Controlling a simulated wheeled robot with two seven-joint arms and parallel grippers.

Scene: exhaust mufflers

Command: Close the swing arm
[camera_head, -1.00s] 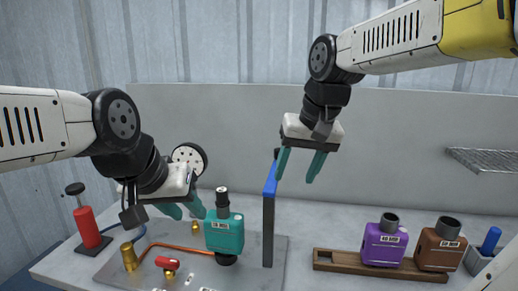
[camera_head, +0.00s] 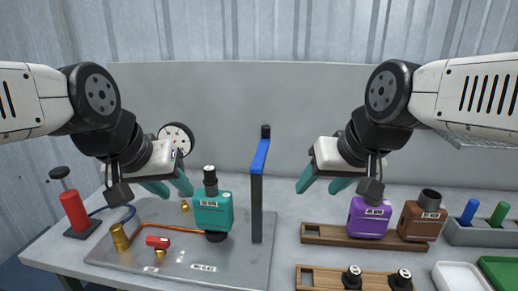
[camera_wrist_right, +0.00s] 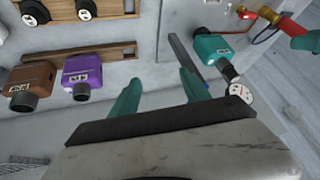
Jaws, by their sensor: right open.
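The swing arm (camera_head: 261,157) is a blue bar on top of a dark upright post (camera_head: 257,210) that stands on the grey metal plate (camera_head: 225,257). A teal muffler (camera_head: 213,213) with a dark neck stands on the plate, just left of the post. In the right wrist view the teal muffler (camera_wrist_right: 215,45) lies beyond the fingers. My left gripper (camera_head: 168,187) is open and empty, above and left of the teal muffler. My right gripper (camera_head: 322,184) is open and empty, to the right of the post and apart from the swing arm. Its fingers show in the right wrist view (camera_wrist_right: 160,95).
A purple muffler (camera_head: 369,216) and a brown muffler (camera_head: 422,221) sit in a wooden rack (camera_head: 325,235) at right. A second wooden rack (camera_head: 325,280) lies in front. A red pump (camera_head: 75,210), a red valve (camera_head: 157,242) and a round gauge (camera_head: 177,137) are at left.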

